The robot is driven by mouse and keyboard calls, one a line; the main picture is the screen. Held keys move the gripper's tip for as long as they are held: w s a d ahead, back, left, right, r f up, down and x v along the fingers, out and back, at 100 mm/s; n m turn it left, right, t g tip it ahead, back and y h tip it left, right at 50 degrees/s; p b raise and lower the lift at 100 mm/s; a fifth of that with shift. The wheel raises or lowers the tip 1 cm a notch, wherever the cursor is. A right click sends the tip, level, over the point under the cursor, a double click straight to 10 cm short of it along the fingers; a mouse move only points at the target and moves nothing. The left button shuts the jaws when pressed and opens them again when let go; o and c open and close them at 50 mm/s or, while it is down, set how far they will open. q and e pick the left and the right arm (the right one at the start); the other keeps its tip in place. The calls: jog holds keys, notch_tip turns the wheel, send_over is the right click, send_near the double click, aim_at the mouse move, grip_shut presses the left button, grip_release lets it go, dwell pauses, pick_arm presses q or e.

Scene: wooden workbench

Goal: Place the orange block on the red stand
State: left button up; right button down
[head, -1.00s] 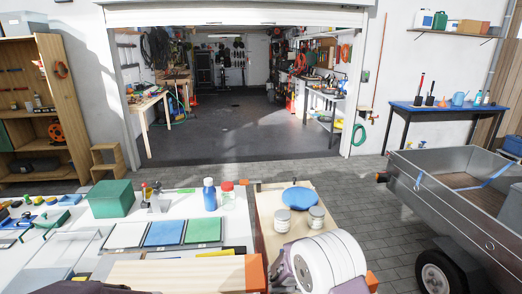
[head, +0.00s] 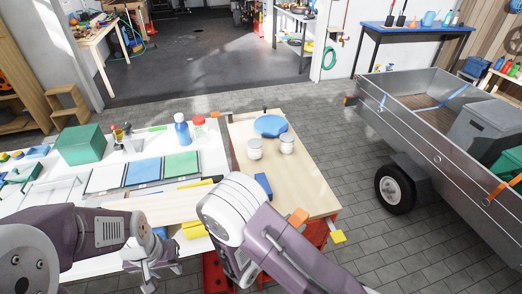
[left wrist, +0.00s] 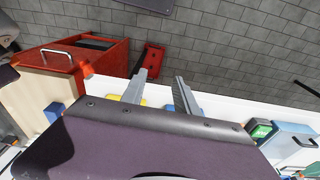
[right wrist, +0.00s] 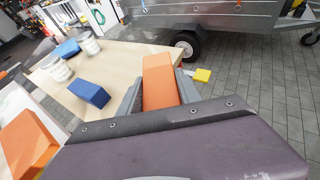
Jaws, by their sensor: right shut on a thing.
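The orange block (right wrist: 158,85) stands between the fingers of my right gripper (right wrist: 158,78), which is shut on it. In the head view the block (head: 298,216) shows beyond my right wrist, near the right front corner of the wooden bench top. My left gripper (head: 150,268) is low at the front of the white bench. In the left wrist view its fingers (left wrist: 162,75) are apart with nothing between them. A red piece with dark holes (left wrist: 151,62), possibly the red stand, lies low beside the red cabinet. Red also shows low in the head view (head: 214,274), partly hidden by my right arm.
The wooden bench top (head: 310,180) holds a blue block (head: 263,186), two pale jars (head: 255,148) and a blue disc (head: 270,125). A red cabinet (left wrist: 95,62) is below it. A yellow piece (head: 338,236) shows by its corner. A trailer (head: 430,150) stands at right.

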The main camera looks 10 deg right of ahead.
pick_arm(q)
jog(key=o, duration=0.4)
jog(key=shift+c, duration=0.2)
jog(key=o, duration=0.3)
jog(key=shift+s+r+n+g, duration=0.3)
jog(key=shift+s+r+g, duration=0.15)
jog(key=shift+s+g, duration=0.3)
jog(key=w+d+r+m, duration=0.2)
jog(key=w+d+r, duration=0.7)
jog(key=w+r, duration=0.55)
jog(key=s+d+r+m, duration=0.15)
jog(key=d+m, duration=0.35)
jog(key=d, duration=1.4)
notch_tip(320, 180, down, 12)
jog(key=shift+d+f, duration=0.15)
jog(key=shift+f, duration=0.1)
pick_arm(e)
jog(key=s+a+r+n+t+y, duration=0.1)
jog(key=a+r+n+t+y, duration=0.2)
jog(key=a+r, duration=0.7)
jog(key=shift+s+a+n+t+y, duration=0.25)
jog(key=shift+n+y, duration=0.25)
jog(key=shift+n, duration=0.3)
